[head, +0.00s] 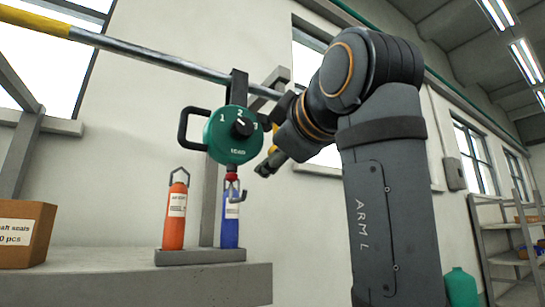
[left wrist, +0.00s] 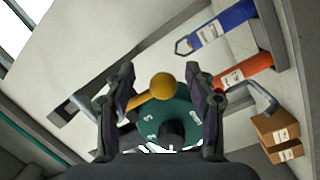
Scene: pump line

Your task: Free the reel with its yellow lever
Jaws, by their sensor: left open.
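The green reel (head: 231,135), with a black dial marked with numbers, hangs from the rail by a dark bracket. A red piece and a grey hook (head: 235,190) hang below it. The reel also shows in the left wrist view (left wrist: 152,122). Its yellow lever, with a round knob (left wrist: 163,86), sticks out towards the left wrist camera. My left gripper (head: 272,137) is at the reel's right side, mostly hidden by its own arm. In the left wrist view my left gripper (left wrist: 158,82) is open, its fingers on either side of the lever. I cannot tell whether they touch it.
An orange cylinder (head: 175,220) and a blue cylinder (head: 231,225), each with a top loop, stand on a grey base (head: 200,257) below the reel. A cardboard box (head: 25,235) is at the left. The rail (head: 150,57) runs above. Shelves (head: 505,225) stand far right.

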